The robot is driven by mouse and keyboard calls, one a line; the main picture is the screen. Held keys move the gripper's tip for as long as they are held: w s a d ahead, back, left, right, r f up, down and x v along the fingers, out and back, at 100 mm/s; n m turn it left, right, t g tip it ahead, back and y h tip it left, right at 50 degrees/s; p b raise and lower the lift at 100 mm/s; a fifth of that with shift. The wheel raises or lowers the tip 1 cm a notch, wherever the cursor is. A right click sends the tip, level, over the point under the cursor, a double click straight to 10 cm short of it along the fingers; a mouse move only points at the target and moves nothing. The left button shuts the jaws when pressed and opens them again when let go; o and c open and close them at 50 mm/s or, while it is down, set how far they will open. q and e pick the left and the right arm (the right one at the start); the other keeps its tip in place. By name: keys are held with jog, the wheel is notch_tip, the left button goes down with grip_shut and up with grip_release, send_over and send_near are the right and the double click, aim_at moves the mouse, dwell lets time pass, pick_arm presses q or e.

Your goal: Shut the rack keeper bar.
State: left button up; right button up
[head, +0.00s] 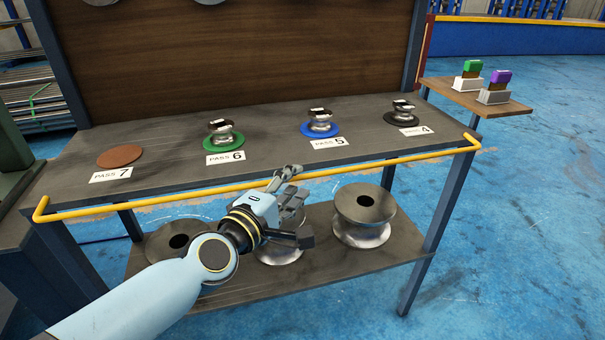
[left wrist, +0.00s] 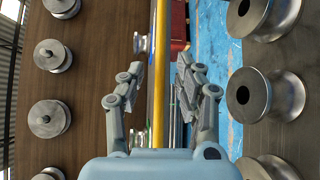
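The keeper bar (head: 370,166) is a long yellow bar along the front edge of the grey rack top, with bent ends at both corners. My left gripper (head: 292,208) is near the middle of the bar, and its upper finger overlaps the bar in the head view. In the left wrist view my left gripper (left wrist: 160,82) is open and empty. The yellow bar (left wrist: 160,45) runs lengthwise between its two fingers there. I cannot tell whether a finger touches it. My right gripper is not in view.
The rack top (head: 165,133) carries metal rolls on a green disc (head: 207,144), a blue disc (head: 305,130) and a black disc, plus a bare brown disc (head: 120,156). Large rolls (head: 362,215) stand on the lower shelf below my gripper. A side shelf (head: 520,107) is at the right.

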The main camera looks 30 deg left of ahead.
aim_at(297, 180)
pick_arm(q)
jog(key=shift+w+a+f, duration=0.15)
jog(key=shift+w, duration=1.45)
jog(key=shift+c, duration=0.4)
grip_shut()
